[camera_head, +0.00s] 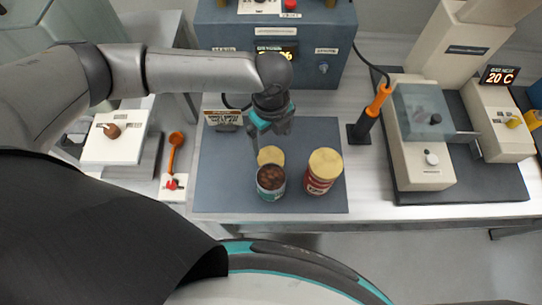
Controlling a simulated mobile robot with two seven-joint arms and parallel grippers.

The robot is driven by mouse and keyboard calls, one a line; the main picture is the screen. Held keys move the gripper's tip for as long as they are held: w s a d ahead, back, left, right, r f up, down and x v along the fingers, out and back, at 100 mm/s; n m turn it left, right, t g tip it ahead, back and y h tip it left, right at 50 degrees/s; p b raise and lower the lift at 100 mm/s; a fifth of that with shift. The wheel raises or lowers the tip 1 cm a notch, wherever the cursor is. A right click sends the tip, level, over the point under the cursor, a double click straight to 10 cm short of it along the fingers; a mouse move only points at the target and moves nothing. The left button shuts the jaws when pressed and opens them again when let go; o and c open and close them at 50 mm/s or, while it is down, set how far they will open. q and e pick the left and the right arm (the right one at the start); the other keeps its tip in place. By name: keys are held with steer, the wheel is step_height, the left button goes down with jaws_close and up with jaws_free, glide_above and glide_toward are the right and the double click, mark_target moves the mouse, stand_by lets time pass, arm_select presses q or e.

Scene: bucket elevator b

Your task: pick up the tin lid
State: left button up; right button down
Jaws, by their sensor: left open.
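The tin lid, a pale gold disc (270,155), shows just behind an open tin (271,188) on the blue-grey mat (225,185). The tin's near rim side holds dark brown contents and has no lid on it. Whether the disc lies flat or leans on the tin is hard to tell. My left gripper (268,132) is open and empty, pointing down above and slightly behind the disc, apart from it. My right gripper is not in view.
A red-labelled tin with a gold top (324,172) stands right of the open tin. An orange-handled tool (373,110) stands upright beyond the mat's right edge. A blue-grey instrument box (325,45) is behind. The mat's left part is clear.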

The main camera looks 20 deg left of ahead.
mark_target(271, 158)
arm_select(q)
step_height(271, 158, down, 10)
steer(key=shift+s+r+b, duration=0.1)
steer(key=shift+r+b, duration=0.15)
steer(key=shift+b, duration=0.35)
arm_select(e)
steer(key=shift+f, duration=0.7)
